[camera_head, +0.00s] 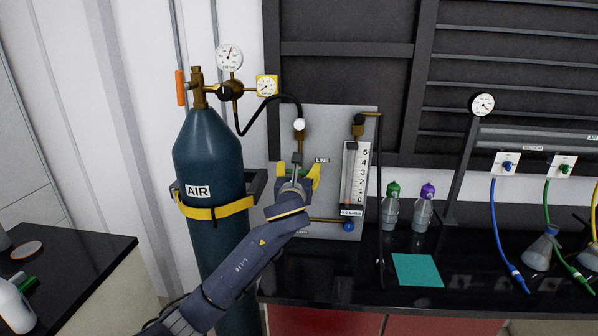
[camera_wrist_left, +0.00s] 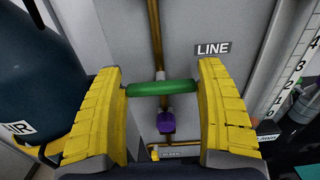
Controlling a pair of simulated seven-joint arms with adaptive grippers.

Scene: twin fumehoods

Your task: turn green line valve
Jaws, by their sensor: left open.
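The green line valve handle (camera_wrist_left: 150,88) is a green bar lying crosswise on a brass pipe below the LINE label (camera_wrist_left: 213,48) in the left wrist view. The LINE label also shows on the grey panel in the head view (camera_head: 321,160). My left gripper (camera_head: 298,172) is at the panel. Its yellow fingers (camera_wrist_left: 165,80) are open, one at each end of the green handle. I cannot tell whether they touch it. In the head view the gripper hides most of the handle. My right gripper is not in view.
A dark AIR cylinder (camera_head: 209,155) with gauges stands left of the panel (camera_head: 330,120). A flow meter (camera_head: 355,175) is close on the right. Two small bottles with green (camera_head: 391,210) and purple (camera_head: 424,210) caps and a teal mat (camera_head: 417,270) are on the black bench.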

